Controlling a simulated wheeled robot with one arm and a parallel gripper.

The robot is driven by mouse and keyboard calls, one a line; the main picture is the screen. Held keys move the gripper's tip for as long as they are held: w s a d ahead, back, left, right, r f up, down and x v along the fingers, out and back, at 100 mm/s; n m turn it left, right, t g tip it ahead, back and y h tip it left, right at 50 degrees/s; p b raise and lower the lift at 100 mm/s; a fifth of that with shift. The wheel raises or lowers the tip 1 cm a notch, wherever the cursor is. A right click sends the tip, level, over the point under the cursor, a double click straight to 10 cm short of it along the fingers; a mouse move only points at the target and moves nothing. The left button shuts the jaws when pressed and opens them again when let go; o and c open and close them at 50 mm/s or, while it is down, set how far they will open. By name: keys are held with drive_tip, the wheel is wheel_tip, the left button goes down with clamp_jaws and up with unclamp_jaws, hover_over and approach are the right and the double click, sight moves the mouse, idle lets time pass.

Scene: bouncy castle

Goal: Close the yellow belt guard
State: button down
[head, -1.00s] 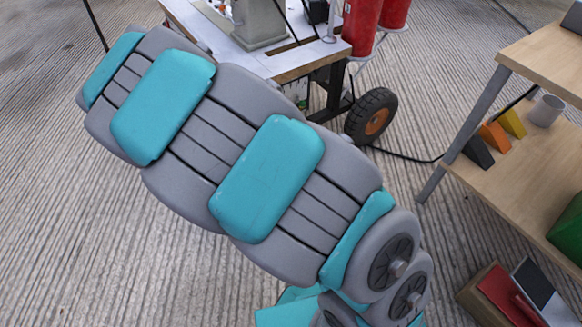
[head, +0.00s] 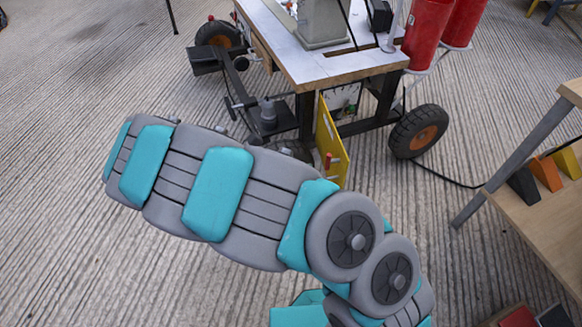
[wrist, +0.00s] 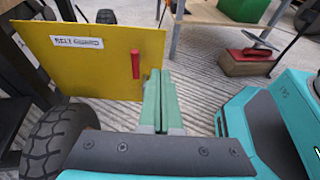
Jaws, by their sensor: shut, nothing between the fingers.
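The yellow belt guard (head: 326,135) is an upright flat panel standing swung out from the machine table's frame in the head view. In the wrist view the yellow belt guard (wrist: 85,60) fills the upper left, with a white label reading BELT GUARD. Its red handle (wrist: 135,64) is near the panel's right edge; it also shows in the head view (head: 328,161). My gripper (wrist: 161,77), with green fingers, is shut and empty just right of the handle, overlapping the panel's edge in the picture. Contact cannot be told. My gripper does not show in the head view.
The machine table (head: 300,58) carries a grey machine and has wheels, one (head: 418,132) right of the guard. Red cylinders (head: 425,30) stand behind. A wooden shelf unit (head: 530,215) is at the right. A black tyre (wrist: 62,135) is close at lower left in the wrist view.

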sight(345, 167)
drive_tip(key=x, duration=0.4)
drive_tip(key=b+x, duration=0.1)
drive_tip(key=x, duration=0.2)
drive_tip(key=shift+d+r, duration=0.2)
drive_tip(key=shift+r, duration=0.15)
drive_tip(key=shift+w+d, duration=0.15)
drive_tip(key=shift+d, duration=0.45)
drive_tip(key=shift+d+r, duration=0.1)
